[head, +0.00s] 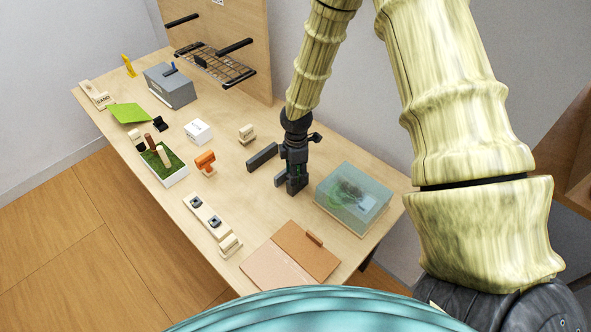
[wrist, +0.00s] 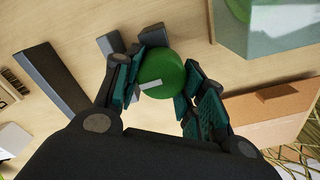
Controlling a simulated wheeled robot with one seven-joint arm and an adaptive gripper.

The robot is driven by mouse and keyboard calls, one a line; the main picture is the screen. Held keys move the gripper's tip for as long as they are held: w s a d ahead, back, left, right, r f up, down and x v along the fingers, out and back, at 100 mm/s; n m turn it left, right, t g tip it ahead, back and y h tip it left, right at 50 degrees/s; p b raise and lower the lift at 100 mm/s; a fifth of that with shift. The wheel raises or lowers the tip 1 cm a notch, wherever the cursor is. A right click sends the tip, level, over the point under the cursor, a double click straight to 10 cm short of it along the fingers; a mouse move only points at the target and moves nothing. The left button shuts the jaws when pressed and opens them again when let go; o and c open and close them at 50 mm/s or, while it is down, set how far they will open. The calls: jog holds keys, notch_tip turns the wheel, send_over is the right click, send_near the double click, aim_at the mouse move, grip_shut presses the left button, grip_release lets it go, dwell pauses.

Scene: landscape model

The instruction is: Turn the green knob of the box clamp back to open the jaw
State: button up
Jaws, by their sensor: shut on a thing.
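The green knob (wrist: 165,70) of the box clamp is round with a pale stripe near its lower edge. It sits between the finger pads of my gripper (wrist: 160,82) in the wrist view, and the gripper is shut on it. A long dark grey bar (wrist: 46,78) of the clamp lies to the left, with a smaller grey block (wrist: 110,42) nearer the knob. In the head view the dark bar (head: 262,156) stands left of my gripper (head: 291,186), which points down at the table. The knob is mostly hidden there, and the jaw gap is not clear.
A clear box (head: 354,197) with green contents stands close on the right. A brown board (head: 306,250) lies in front. A pale strip with black fittings (head: 207,215), an orange stamp-like piece (head: 205,162) and a moss tray (head: 172,178) are to the left. A rack (head: 214,66) is behind.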

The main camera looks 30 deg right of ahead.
jog(key=n+p, duration=0.1)
jog(key=n, duration=0.3)
jog(key=shift+s+p, duration=0.15)
jog(key=shift+p, duration=0.15)
jog(key=shift+n+p, duration=0.5)
jog(key=shift+n, duration=1)
jog(key=o, duration=1)
jog(key=shift+d, duration=0.1)
jog(key=shift+r, duration=0.55)
notch_tip(320, 180, up, 11)
